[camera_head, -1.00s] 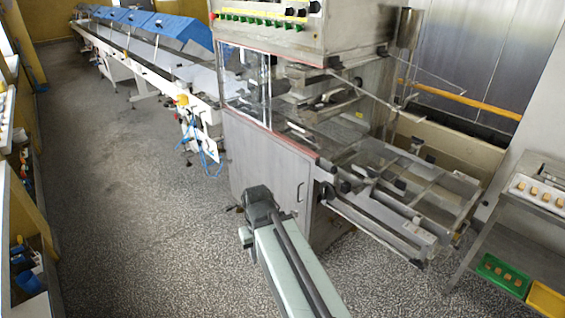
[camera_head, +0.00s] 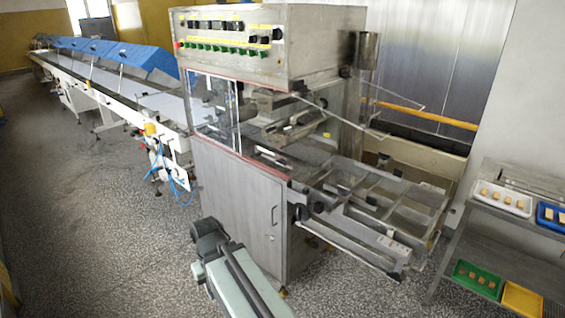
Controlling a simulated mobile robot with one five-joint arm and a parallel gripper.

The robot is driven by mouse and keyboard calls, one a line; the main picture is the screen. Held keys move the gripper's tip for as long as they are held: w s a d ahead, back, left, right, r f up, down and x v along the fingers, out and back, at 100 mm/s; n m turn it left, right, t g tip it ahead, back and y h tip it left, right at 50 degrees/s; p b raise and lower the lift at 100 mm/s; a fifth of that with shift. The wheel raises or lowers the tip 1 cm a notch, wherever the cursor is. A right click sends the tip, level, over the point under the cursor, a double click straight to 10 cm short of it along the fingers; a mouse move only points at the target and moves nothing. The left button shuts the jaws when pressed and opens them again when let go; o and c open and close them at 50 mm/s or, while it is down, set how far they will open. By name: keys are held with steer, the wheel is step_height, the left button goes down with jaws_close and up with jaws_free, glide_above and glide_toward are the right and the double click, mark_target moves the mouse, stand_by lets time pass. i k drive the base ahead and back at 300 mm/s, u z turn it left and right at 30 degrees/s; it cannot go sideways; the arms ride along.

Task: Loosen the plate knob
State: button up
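The enrober (camera_head: 240,205) is a steel machine in the middle of the view, with a control panel on top and a cabinet door below. Two dark round knobs show at the front corner of its frame: a left one (camera_head: 301,212) and a smaller one (camera_head: 318,207) beside it. I cannot tell which of them, if either, is the plate knob. My pale green arm link rises from the bottom edge in front of the cabinet, with a dark joint at its upper end. I see no gripper fingers, and nothing shows touching the knobs.
A shelf rack (camera_head: 475,238) at the right holds a white tray (camera_head: 503,200), a blue tray (camera_head: 550,216), a green tray (camera_head: 478,279) and a yellow tray (camera_head: 522,299). A long conveyor runs back left. Speckled floor is open at left.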

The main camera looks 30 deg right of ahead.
mark_target(281, 161)
steer(key=u, duration=0.1)
steer(key=i, duration=1.25)
steer(key=u, duration=0.9)
